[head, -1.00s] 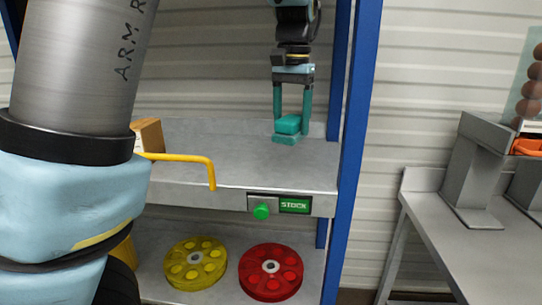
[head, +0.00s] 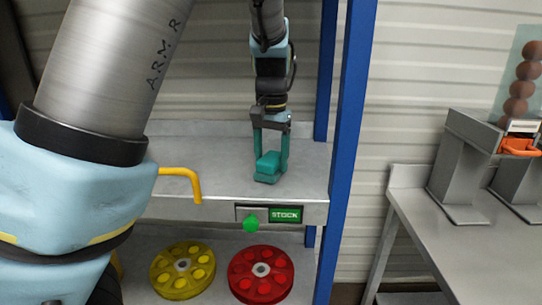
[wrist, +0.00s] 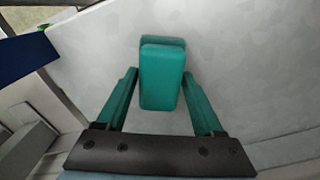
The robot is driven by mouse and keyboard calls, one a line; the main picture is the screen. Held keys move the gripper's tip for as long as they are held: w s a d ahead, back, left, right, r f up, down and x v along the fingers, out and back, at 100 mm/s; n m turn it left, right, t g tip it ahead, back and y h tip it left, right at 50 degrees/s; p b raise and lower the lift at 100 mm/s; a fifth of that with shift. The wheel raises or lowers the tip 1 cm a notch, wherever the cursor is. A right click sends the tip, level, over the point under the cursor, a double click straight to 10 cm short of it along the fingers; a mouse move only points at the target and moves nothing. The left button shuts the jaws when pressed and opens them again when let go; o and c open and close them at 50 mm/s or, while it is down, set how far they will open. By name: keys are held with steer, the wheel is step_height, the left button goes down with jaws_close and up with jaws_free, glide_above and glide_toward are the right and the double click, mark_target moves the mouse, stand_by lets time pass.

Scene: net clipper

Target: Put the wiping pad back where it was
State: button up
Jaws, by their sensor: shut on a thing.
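The wiping pad (head: 268,164) is a teal two-layer block. My gripper (head: 270,172) points down with its teal fingers on either side of the pad, shut on it, above the right part of the grey upper shelf (head: 217,160). The pad is close to the shelf surface; I cannot tell whether it touches. In the wrist view the pad (wrist: 162,78) lies between the fingertips of my gripper (wrist: 165,80), with the pale shelf surface (wrist: 235,50) behind it.
A STOCK sign (head: 286,214) and green button (head: 251,225) are on the shelf's front edge, with a yellow handle (head: 181,172) to their left. Yellow (head: 181,269) and red (head: 261,274) wheels lie below. A blue post (head: 352,140) stands at right, beyond it a grey table (head: 450,240).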

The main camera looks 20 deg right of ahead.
mark_target(271, 157)
steer(key=shift+f, duration=0.2)
steer(key=o, duration=1.2)
steer(key=shift+r, duration=0.1)
step_height(271, 157, up, 8)
steer(key=shift+f+b, duration=0.2)
steer(key=shift+b, duration=0.9)
